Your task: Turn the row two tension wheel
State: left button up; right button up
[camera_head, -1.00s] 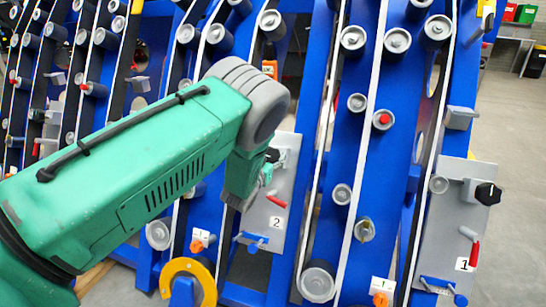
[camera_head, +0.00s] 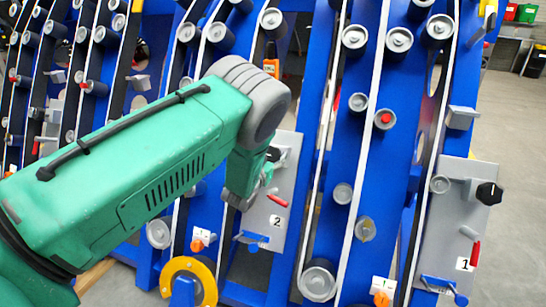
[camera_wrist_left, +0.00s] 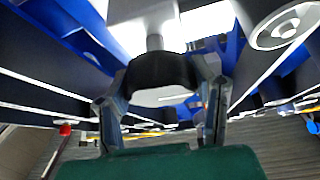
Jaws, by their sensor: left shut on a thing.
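The grey row two plate (camera_head: 287,185) carries a "2" label (camera_head: 277,221) and a small red-tipped lever (camera_head: 277,200). The row two tension wheel is a black knob on a grey shaft; it fills the upper middle of the left wrist view (camera_wrist_left: 162,73). In the head view my left arm largely hides it, and a dark bit of it shows (camera_head: 274,154). My left gripper (camera_head: 264,178) is at the plate's upper left. In the wrist view its two fingers (camera_wrist_left: 167,80) stand on either side of the knob, shut on it. My right gripper is not in view.
A second grey plate (camera_head: 455,215) with a "1" label, a black knob (camera_head: 489,193) and a red lever stands to the right. Blue frames with rollers and white belts surround my arm. A yellow ring (camera_head: 188,268) is below. Open floor lies at the far right.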

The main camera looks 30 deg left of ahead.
pick_arm(q)
jog(key=shift+r, duration=0.3)
jog(key=o, duration=1.2)
jog(key=shift+c, duration=0.2)
jog(key=shift+s+f, duration=0.15)
jog(key=s+d, duration=0.2)
jog(key=s, duration=0.9)
jog(key=shift+s, duration=0.25)
